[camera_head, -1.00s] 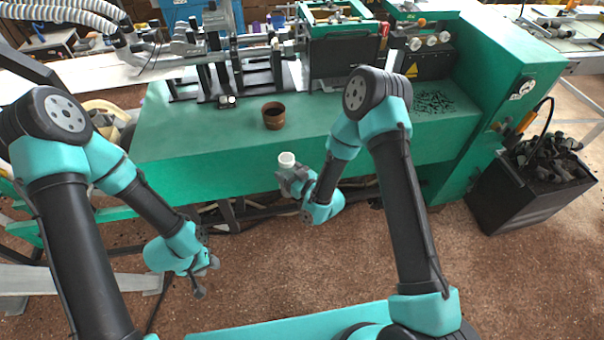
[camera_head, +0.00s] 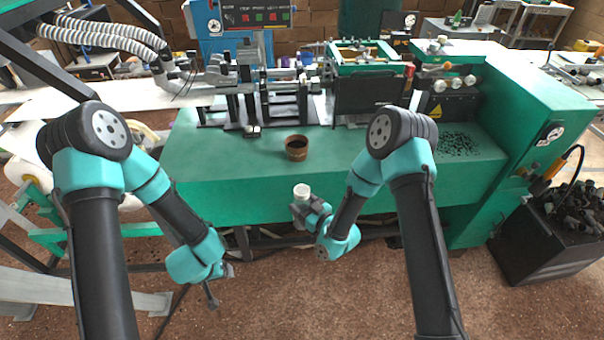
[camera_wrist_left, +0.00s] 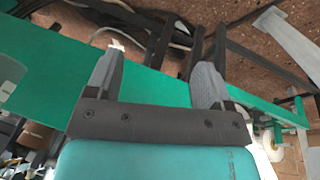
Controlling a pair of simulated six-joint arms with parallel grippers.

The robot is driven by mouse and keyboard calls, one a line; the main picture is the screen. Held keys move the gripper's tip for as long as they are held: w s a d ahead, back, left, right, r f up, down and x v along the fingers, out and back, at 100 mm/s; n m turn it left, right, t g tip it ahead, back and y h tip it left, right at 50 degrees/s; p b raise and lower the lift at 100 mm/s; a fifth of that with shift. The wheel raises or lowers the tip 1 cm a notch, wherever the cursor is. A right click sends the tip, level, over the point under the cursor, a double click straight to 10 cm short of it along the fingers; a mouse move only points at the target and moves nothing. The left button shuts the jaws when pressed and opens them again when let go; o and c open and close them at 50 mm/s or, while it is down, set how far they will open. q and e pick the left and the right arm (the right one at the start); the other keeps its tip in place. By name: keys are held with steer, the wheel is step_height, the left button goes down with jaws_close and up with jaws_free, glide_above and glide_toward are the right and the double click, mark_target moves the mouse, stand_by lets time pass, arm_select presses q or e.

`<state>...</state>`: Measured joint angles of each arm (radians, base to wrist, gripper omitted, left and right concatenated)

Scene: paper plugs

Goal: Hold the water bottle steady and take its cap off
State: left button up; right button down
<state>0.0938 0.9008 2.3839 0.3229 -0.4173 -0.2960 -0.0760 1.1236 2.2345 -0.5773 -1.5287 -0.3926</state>
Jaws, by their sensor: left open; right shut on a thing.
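The water bottle (camera_head: 302,191) shows only as a small white top at my right gripper. Its lower part is hidden by the gripper, and I cannot make out the cap separately. My right gripper (camera_head: 302,207) is shut on the bottle and holds it roughly upright in front of the green bench's front face. My left gripper (camera_head: 222,284) hangs lower and to the left, apart from the bottle. In the left wrist view its two grey fingers (camera_wrist_left: 160,62) are spread with nothing between them, and no bottle is seen there.
A brown cup (camera_head: 296,148) stands on the green bench (camera_head: 230,165). Machine parts and a dark panel (camera_head: 368,92) line the bench's back. A black bin (camera_head: 545,240) of dark scraps stands at the right. The brown floor before the bench is open.

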arm_select(q)
steer(key=w+r+t+y, duration=0.2)
steer(key=w+r+y, duration=0.15)
steer(key=w, duration=0.55)
step_height(320, 180, up, 22)
steer(key=m+g+h, duration=0.1)
steer(key=g, duration=0.4)
glide_above(302, 190)
steer(key=shift+f, duration=0.2)
steer(key=shift+f, duration=0.15)
steer(key=shift+f, duration=3.9)
steer(key=shift+c, duration=0.2)
steer(key=c, duration=0.9)
